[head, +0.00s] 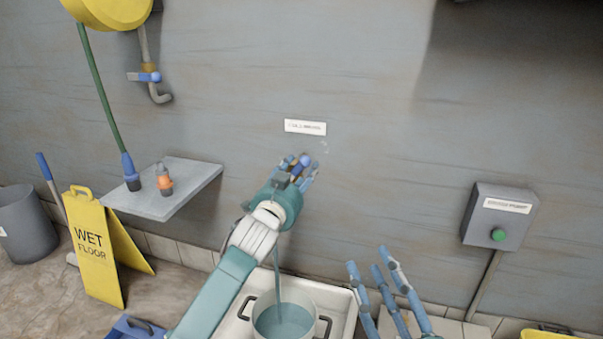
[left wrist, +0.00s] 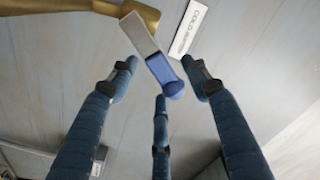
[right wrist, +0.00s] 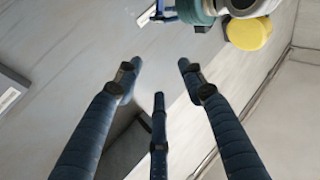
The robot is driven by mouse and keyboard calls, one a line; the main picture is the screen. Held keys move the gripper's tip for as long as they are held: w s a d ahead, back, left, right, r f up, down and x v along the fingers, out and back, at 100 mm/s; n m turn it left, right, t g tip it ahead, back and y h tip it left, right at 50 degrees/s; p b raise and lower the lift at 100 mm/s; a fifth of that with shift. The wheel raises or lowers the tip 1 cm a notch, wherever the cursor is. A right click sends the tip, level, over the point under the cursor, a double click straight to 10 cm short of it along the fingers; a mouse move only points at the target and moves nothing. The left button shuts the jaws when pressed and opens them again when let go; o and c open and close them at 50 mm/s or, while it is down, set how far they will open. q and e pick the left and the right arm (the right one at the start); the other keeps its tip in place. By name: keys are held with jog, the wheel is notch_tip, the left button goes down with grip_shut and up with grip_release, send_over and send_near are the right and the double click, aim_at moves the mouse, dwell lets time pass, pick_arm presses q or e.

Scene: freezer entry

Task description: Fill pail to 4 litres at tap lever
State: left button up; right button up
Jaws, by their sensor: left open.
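The pail (head: 258,325) stands upright in the white sink (head: 343,303), with grey-blue water in it. A thin stream of water (head: 277,272) falls into it from behind my left arm. My left gripper (head: 300,168) is open at the wall tap. In the left wrist view the tap's lever (left wrist: 142,40), grey with a blue tip, lies just beyond the spread fingers, and part of the brass tap (left wrist: 105,10) shows. I cannot tell whether a finger touches the lever. My right gripper (head: 378,262) is open and empty, right of the pail. Level marks on the pail cannot be read.
A white label (head: 305,127) is on the wall above the tap. A grey shelf (head: 185,192) holds hose fittings, left of my left arm. A yellow wet-floor sign (head: 95,250) and grey bin (head: 25,228) stand at left. A green-button box (head: 500,215) is at right.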

pick_arm(q)
jog(key=shift+x, duration=0.95)
pick_arm(e)
jog(key=shift+s+a+r+t+y, duration=0.15)
jog(key=shift+r+t, duration=0.1)
jog(key=shift+r, duration=0.3)
jog(key=shift+s+d+r+t+y, duration=0.1)
jog(key=shift+s+r+t, duration=0.15)
jog(key=shift+r, duration=0.3)
jog(key=shift+s+a+r+t+y, duration=0.15)
jog(key=shift+r+t, duration=0.15)
jog(key=shift+r, duration=0.25)
jog(key=shift+d, duration=0.1)
pick_arm(q)
grip_shut()
